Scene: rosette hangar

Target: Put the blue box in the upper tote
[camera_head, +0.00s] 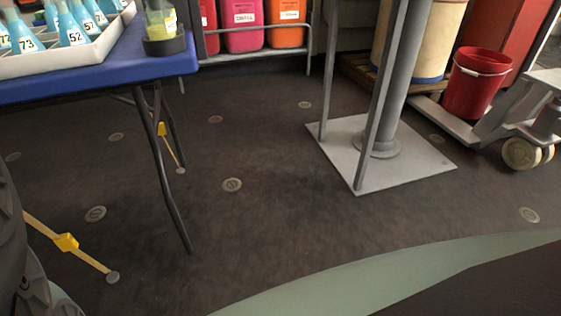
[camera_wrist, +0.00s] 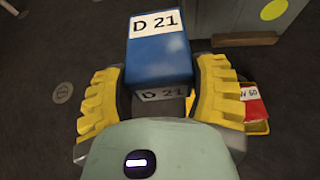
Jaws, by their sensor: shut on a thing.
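The blue box (camera_wrist: 160,62) shows in the wrist view, with white labels reading "D 21" on two faces. My gripper (camera_wrist: 160,95) has yellow ridged fingers on the left and right of the box, and it is shut on it. The box hangs over the dark floor. I see no tote that I can tell is the upper one.
Below the right finger is a red and yellow thing (camera_wrist: 254,108) with a "W 60" style label. In the head view, a blue table (camera_head: 120,72) with a tray of flasks stands at left. A grey post on a plate (camera_head: 410,165) and a red bucket (camera_head: 474,88) stand at right. The middle floor is clear.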

